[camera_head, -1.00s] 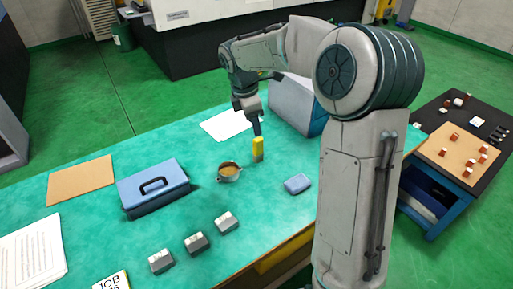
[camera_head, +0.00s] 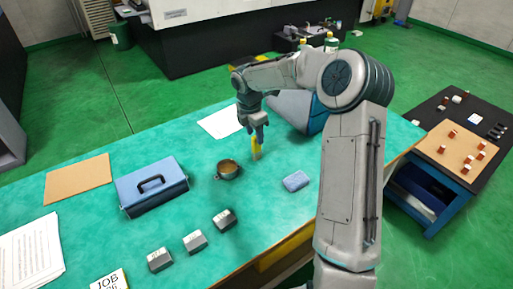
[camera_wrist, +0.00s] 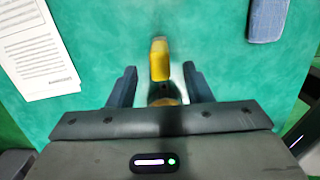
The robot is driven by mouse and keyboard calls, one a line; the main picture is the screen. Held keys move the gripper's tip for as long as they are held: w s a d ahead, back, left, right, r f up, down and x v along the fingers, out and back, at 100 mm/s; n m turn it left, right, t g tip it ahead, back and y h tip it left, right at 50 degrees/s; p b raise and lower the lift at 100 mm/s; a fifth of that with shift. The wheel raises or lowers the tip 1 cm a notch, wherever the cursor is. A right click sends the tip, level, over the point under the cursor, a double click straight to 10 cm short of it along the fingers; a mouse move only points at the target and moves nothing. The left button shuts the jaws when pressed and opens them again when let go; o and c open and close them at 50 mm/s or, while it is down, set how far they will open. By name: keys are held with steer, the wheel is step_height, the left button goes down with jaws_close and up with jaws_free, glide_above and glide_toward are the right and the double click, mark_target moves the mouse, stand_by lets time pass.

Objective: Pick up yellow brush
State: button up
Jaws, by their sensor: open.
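In the wrist view the brush (camera_wrist: 160,62) shows a yellow block and a darker part nearer the palm, which lies between the fingers. My gripper (camera_head: 258,132) points down at the brush. In the wrist view my gripper (camera_wrist: 160,86) is open, one finger on each side, with visible gaps to the brush.
A blue sponge-like block (camera_head: 296,181) lies to the right. A blue toolbox (camera_head: 151,187), several grey blocks (camera_head: 195,242) and a white paper sheet (camera_head: 221,122) are also on the bench. A larger blue box (camera_head: 296,111) stands behind.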

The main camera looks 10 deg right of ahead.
steer(key=f, duration=0.3)
steer(key=d+f, duration=0.1)
steer(key=f, duration=0.1)
steer(key=shift+w+f, duration=0.1)
steer(key=shift+w, duration=0.1)
jaws_close()
steer(key=shift+r, duration=0.65)
step_height(320, 180, up, 3)
steer(key=shift+f, duration=0.1)
steer(key=s+d+r, duration=0.2)
steer(key=d+r, duration=0.5)
steer(key=d, duration=0.4)
steer(key=shift+s+d, duration=0.15)
steer(key=shift+s, duration=0.2)
